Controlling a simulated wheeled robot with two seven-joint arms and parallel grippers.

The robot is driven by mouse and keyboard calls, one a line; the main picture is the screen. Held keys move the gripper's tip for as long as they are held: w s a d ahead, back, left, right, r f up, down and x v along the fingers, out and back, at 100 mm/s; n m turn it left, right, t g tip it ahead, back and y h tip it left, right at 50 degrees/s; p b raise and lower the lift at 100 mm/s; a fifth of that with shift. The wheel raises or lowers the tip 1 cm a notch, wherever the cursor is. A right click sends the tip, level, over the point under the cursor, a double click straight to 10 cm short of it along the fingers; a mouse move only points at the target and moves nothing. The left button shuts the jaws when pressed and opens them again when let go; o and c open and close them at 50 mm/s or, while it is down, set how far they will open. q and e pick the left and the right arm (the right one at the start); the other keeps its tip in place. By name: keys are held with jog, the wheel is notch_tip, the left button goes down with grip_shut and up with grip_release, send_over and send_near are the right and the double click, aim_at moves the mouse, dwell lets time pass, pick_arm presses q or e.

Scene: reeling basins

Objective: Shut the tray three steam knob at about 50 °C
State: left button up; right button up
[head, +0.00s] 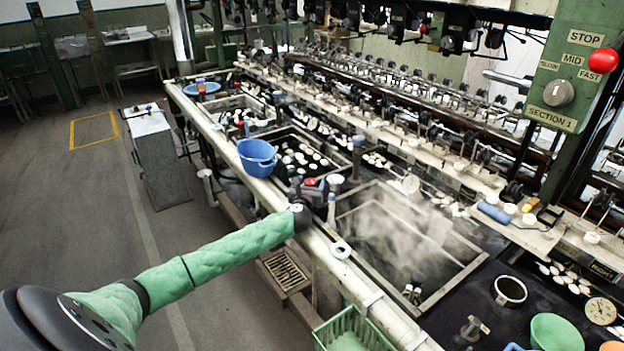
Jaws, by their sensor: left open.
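My left gripper (301,216) is at the end of my green-sleeved arm, over the front rail of the basins. It is small and dark here, open, with nothing seen in it. A pale ring-shaped knob (340,250) sits on the rail just right of and nearer than the gripper, apart from it. I cannot tell for sure that it is the tray three steam knob. Steam rises from a large basin (350,273) behind it. A round dial thermometer (600,311) lies at the lower right; its reading is too small to tell. My right gripper is out of view.
A blue basin (257,157) sits on the rail beyond the gripper. A green basket (352,330) is at the lower middle, a green bowl (555,332) at the lower right. A post with a red button (603,61) stands at right.

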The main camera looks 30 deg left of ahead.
pick_arm(q)
jog(key=shift+w+a+r, duration=0.15)
jog(key=shift+w+a, duration=0.05)
jog(key=shift+w, duration=0.4)
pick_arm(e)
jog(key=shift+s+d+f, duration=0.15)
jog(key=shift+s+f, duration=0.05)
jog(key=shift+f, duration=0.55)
pick_arm(q)
jog(key=shift+c, duration=0.4)
jog(key=c, duration=0.9)
